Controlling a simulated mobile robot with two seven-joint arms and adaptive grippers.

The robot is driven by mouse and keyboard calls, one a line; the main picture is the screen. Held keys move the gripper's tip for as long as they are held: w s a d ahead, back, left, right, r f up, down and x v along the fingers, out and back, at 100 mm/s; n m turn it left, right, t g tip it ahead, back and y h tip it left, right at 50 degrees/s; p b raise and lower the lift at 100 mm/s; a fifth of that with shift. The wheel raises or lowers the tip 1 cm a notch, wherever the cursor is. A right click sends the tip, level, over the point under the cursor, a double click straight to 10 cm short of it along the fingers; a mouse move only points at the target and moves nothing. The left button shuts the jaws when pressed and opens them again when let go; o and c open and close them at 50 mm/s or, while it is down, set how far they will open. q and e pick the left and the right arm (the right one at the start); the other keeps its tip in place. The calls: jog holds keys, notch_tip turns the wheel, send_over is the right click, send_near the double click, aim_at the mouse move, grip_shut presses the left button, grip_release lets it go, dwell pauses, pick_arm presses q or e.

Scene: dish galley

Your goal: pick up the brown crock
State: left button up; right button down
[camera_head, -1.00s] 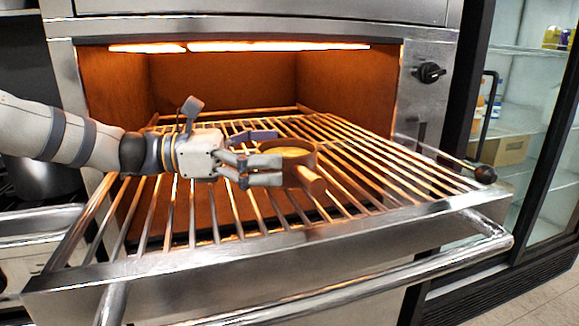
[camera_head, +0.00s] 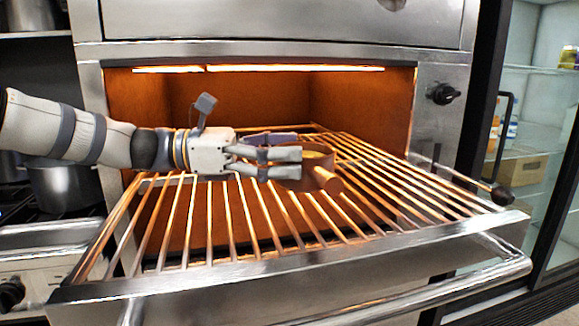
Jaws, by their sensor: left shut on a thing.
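The brown crock (camera_head: 318,172) is a round brown pot with a lighter tan inside and a stubby handle toward the front right. It is at the middle of the wire oven rack (camera_head: 180,215), in front of the lit oven opening. My left gripper (camera_head: 292,162) reaches in from the left and is shut on the crock, its fingers covering the pot's left side and part of its rim. I cannot tell whether the crock's base touches the bars. My right gripper is not in view.
The oven cavity (camera_head: 250,100) glows orange behind the rack. A metal front bar and handle (camera_head: 430,290) run along the near edge. A black knob (camera_head: 442,94) is on the right panel. A glass-fronted cabinet (camera_head: 540,120) stands at right; a pot (camera_head: 62,187) stands at left.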

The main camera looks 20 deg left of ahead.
pick_arm(q)
jog(key=s+r, duration=0.4)
jog(key=r, duration=0.2)
jog(key=shift+s+a+r, duration=0.2)
jog(key=shift+s+a, duration=0.1)
jog(key=shift+a, duration=0.05)
jog(key=s+r, duration=0.1)
jog(key=s, duration=0.1)
jog(key=s+r, duration=0.1)
jog(key=s, duration=0.2)
jog(key=s+a+r, duration=0.1)
jog(key=s, duration=0.2)
jog(key=shift+s+a, duration=0.1)
jog(key=shift+c, duration=0.2)
jog(key=shift+s, duration=0.1)
